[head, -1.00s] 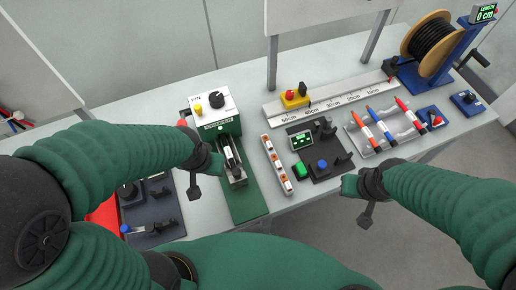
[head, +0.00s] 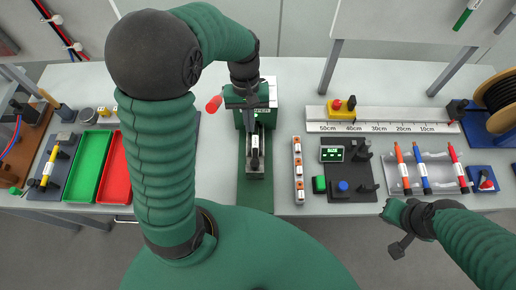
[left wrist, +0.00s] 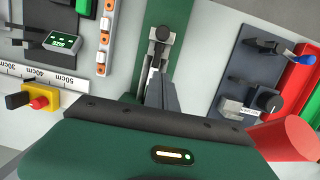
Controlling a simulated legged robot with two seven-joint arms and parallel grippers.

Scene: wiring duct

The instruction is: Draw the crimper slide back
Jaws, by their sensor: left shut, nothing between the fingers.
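The crimper (head: 271,92) is a green machine with a light top on a long green base. Its slide (head: 255,168) is a grey channel with a black upright part, running from the machine toward me. In the left wrist view the black part of the slide (left wrist: 160,36) shows just beyond my fingertips. My left gripper (head: 250,122) is shut and empty, pointing down over the machine end of the slide; its fingers also show in the left wrist view (left wrist: 158,85). I cannot tell whether they touch it. My left arm hides part of the crimper. My right gripper (head: 399,247) hangs off the table's front edge; its fingers are unclear.
A red handle (head: 213,103) sticks out left of the crimper, close to my left gripper. A strip of orange-and-white connectors (head: 298,170) and a black fixture (head: 345,185) stand to the right. Green (head: 90,165) and red trays lie left. The ruler (head: 385,114) is at the back.

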